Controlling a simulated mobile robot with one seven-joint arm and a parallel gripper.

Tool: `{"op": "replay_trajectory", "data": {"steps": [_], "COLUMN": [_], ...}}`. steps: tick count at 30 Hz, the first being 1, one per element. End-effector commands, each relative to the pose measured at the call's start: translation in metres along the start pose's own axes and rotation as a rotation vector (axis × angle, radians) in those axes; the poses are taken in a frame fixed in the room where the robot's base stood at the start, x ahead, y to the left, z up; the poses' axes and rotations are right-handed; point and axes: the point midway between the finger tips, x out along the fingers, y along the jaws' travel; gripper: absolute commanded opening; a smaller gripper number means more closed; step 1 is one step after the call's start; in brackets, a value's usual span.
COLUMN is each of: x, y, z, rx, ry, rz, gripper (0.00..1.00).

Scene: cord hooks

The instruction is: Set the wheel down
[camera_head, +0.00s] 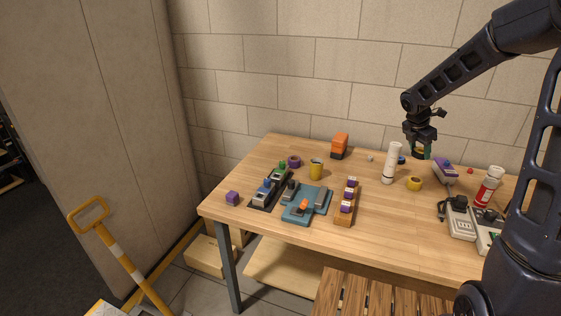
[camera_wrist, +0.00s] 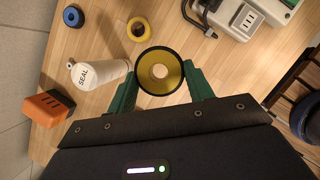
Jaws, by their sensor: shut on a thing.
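The wheel (camera_wrist: 142,78), a yellow disc with a black rim and a hole in its middle, is seen face-on in the wrist view. My gripper (camera_wrist: 161,82) is shut on it, with a green finger against each side. In the head view my gripper (camera_head: 419,150) points down over the back right part of the wooden table (camera_head: 385,215). There the wheel is mostly hidden between the fingers, and I cannot tell whether it touches the table.
A white bottle marked SEAL (camera_wrist: 98,73) stands close to the wheel, with a yellow ring (camera_wrist: 139,29) and blue ring (camera_wrist: 73,16) nearby. An orange-black block (camera_head: 339,146) is at the back. A grey device (camera_wrist: 240,17) lies right.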

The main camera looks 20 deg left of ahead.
Motion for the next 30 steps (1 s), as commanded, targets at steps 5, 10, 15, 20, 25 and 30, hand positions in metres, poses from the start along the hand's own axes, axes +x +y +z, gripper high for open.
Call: {"op": "replay_trajectory", "data": {"steps": [5, 10, 15, 20, 25, 30], "x": [-0.016, -0.033, -0.051, -0.067, -0.086, -0.104], "y": [0.077, 0.147, 0.213, 0.271, 0.328, 0.377], "z": [-0.014, -0.036, -0.066, -0.102, -0.148, -0.201], "rx": [-0.085, -0.162, -0.237, -0.306, -0.377, -0.447], "ry": [-0.004, -0.007, -0.009, -0.009, -0.009, -0.007], "rz": [0.036, 0.069, 0.103, 0.131, 0.162, 0.191], "gripper": [0.28, 0.28, 0.28, 0.28, 0.28, 0.28]}}
